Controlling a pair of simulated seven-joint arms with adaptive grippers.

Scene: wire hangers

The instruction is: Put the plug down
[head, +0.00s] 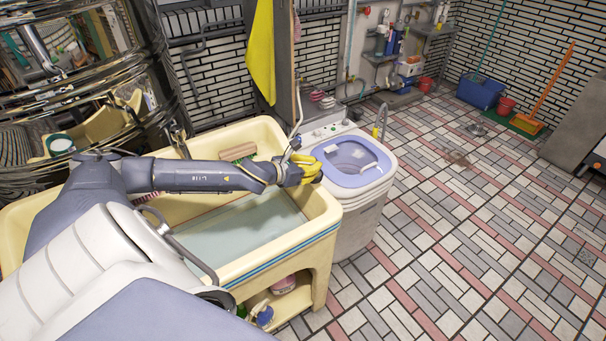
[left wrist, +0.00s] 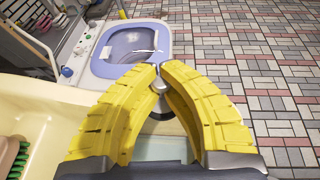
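My left gripper (head: 311,170) reaches over the right end of the cream basin (head: 325,216), beside the washing machine. In the left wrist view its yellow fingers (left wrist: 159,70) arch inward and their tips come together on a small grey, rounded piece, the plug (left wrist: 160,86). A dark round part shows just below it between the fingers. The plug is held above the basin; in the head view the fingers hide it. The basin holds clear, pale water. My right gripper is not in view.
A white washing machine with a blue-lilac top (head: 353,163) stands right against the basin's end. A green-bristled brush (head: 238,152) lies on the basin's back ledge. A yellow cloth (head: 261,50) hangs behind. The tiled floor (head: 450,230) to the right is mostly clear.

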